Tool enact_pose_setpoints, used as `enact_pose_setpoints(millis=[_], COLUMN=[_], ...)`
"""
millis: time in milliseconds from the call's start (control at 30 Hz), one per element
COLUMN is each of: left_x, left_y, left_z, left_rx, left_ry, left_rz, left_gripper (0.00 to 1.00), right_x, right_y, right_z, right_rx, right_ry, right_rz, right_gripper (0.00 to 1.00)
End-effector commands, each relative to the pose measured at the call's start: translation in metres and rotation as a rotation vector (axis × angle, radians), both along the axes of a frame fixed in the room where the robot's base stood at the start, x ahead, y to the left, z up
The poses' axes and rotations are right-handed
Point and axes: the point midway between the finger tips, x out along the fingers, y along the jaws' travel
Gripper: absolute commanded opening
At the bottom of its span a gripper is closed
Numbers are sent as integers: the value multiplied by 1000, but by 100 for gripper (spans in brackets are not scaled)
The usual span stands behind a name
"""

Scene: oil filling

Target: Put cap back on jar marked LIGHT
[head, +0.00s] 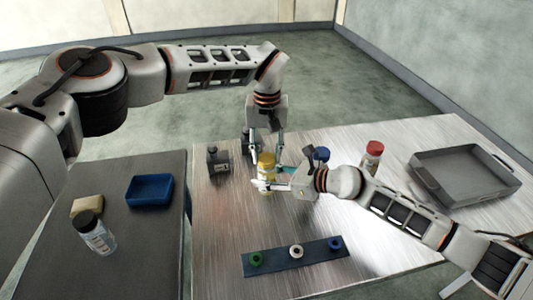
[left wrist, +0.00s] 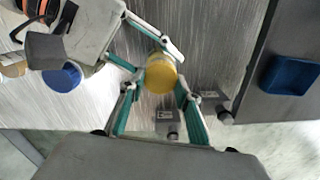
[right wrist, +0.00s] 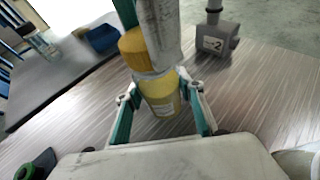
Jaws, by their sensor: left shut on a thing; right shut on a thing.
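A jar with yellow contents and a pale label (right wrist: 162,102) stands on the metal table; its label is too small to read. A yellow cap (right wrist: 134,48) sits at the jar's mouth, also in the left wrist view (left wrist: 160,74). My left gripper (head: 268,153) comes from above, shut on the yellow cap. My right gripper (head: 268,186) comes from the right, shut around the jar's body, one finger on each side in the right wrist view (right wrist: 160,100). Whether the cap is fully seated cannot be told.
A blue-capped jar (head: 321,154), a red-capped jar (head: 373,156) and a grey tray (head: 466,174) are to the right. A blue strip with several rings (head: 275,258) lies in front. The dark left table holds a blue bin (head: 150,190) and a black-capped jar (head: 94,233).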

Motion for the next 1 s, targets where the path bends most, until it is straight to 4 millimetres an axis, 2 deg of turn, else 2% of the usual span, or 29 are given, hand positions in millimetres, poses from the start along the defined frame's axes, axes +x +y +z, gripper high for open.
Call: enact_pose_setpoints(millis=[200, 300, 667, 767, 1000], left_x=[0, 0, 0, 1, 1], left_y=[-1, -1, 0, 0, 0], left_z=[1, 1, 2, 8, 38], left_rx=[-1, -1, 0, 0, 0], left_ry=[0, 0, 0, -1, -1], left_rz=[1, 2, 3, 4, 5], left_gripper=[25, 49, 49, 49, 49], right_x=[0, 0, 0, 0, 0], right_y=[0, 0, 0, 0, 0], right_z=[0, 0, 0, 0, 0], right_rx=[0, 0, 0, 0, 0], right_ry=[0, 0, 0, 0, 0], right_rz=[0, 0, 1, 1, 1], right_gripper=[0, 0, 0, 0, 0])
